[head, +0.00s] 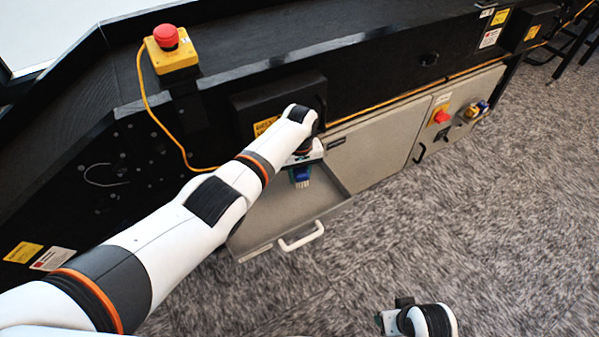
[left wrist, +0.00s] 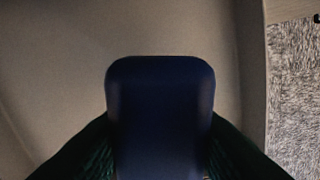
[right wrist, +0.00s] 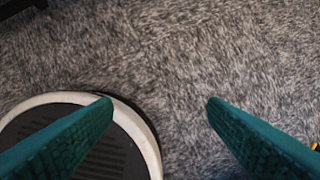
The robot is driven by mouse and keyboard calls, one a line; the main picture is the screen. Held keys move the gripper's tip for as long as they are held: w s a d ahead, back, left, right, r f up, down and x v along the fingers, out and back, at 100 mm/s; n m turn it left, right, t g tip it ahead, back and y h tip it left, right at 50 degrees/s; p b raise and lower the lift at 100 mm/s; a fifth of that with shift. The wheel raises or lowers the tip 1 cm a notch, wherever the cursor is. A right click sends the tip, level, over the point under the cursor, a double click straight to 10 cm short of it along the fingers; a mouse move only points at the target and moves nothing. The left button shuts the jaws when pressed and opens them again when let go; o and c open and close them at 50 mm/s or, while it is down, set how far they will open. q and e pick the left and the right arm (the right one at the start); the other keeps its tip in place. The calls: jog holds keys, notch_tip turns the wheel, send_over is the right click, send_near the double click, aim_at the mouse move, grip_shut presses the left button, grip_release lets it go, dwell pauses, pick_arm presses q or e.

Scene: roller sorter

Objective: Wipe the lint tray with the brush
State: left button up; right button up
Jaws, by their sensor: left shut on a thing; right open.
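The lint tray (head: 290,217) is a grey pulled-out drawer with a white handle (head: 301,236) at its front. My left gripper (head: 300,166) reaches over the tray and is shut on the brush (head: 300,176), which has a blue body and pale bristles pointing down. In the left wrist view the dark blue brush (left wrist: 160,115) stands between the two fingers, with the tray's beige inside (left wrist: 60,60) behind it. I cannot tell whether the bristles touch the tray floor. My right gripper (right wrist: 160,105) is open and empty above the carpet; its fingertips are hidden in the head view.
The black sorter frame (head: 270,70) runs behind the tray, carrying a yellow box with a red emergency button (head: 166,38) and an orange cable. A grey cabinet panel (head: 380,140) with a red switch (head: 440,117) stands to the right. Carpet (head: 430,225) in front is clear.

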pick_arm(q)
jog(key=shift+r+p, duration=1.5)
jog(key=shift+p, duration=0.1)
pick_arm(e)
notch_tip(320, 180, down, 11)
jog(key=s, duration=0.2)
jog(key=shift+s+d+r+g, duration=0.15)
jog(key=shift+s+g, duration=0.15)
